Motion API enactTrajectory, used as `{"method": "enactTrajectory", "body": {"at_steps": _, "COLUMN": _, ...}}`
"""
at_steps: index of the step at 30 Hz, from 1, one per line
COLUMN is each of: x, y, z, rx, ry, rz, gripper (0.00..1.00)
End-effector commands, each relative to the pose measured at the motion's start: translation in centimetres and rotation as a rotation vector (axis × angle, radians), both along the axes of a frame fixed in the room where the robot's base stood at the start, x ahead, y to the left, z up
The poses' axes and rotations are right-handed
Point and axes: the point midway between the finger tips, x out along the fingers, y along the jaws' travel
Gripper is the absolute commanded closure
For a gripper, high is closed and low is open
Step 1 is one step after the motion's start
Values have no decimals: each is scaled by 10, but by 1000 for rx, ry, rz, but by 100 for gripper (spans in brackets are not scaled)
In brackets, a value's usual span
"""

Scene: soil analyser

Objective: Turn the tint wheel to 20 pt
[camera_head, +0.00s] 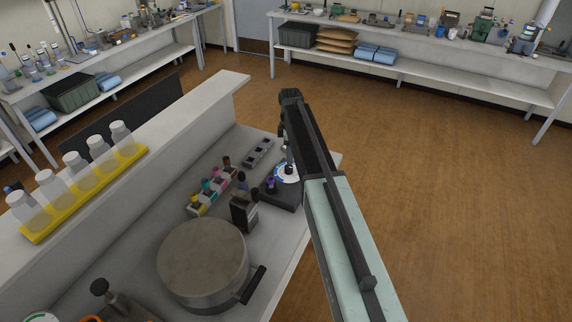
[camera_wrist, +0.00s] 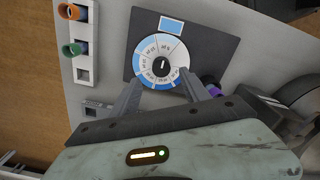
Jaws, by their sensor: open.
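The tint wheel (camera_wrist: 174,47) is a round dial with white and blue sectors, a black hub and a white mark on the hub. It sits on a dark base plate (camera_wrist: 205,37) with a light blue window (camera_wrist: 171,26) above the wheel. The sector labels are too small to read surely. In the head view the wheel (camera_head: 287,175) is partly hidden by my arm. My gripper (camera_wrist: 160,88) is open, its two fingers apart at the near edge of the wheel, one on each side. Whether they touch it I cannot tell.
A purple-topped item (camera_wrist: 212,88) stands just right of the fingers. In the head view, a large round lidded pot (camera_head: 203,262) and a yellow rack of bottles (camera_head: 85,195) stand nearer. Open floor lies right.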

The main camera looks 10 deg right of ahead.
Motion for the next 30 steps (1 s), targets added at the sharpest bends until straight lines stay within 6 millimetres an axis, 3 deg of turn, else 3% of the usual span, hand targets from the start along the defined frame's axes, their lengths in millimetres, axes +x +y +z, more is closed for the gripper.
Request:
{"method": "enactTrajectory", "body": {"at_steps": 11, "x": 0, "y": 5, "z": -67, "rx": 0, "ry": 0, "rz": 4, "gripper": 46}}
{"method": "enactTrajectory", "body": {"at_steps": 21, "x": 0, "y": 6, "z": -70, "rx": 0, "ry": 0, "rz": 5, "gripper": 46}}
{"method": "enactTrajectory", "body": {"at_steps": 22, "x": 0, "y": 6, "z": -70, "rx": 0, "ry": 0, "rz": 5, "gripper": 49}}
{"method": "enactTrajectory", "body": {"at_steps": 27, "x": 0, "y": 6, "z": -70, "rx": 0, "ry": 0, "rz": 5, "gripper": 96}}
{"method": "enactTrajectory", "body": {"at_steps": 30, "x": 0, "y": 13, "z": -70, "rx": 1, "ry": 0, "rz": 9, "gripper": 100}}
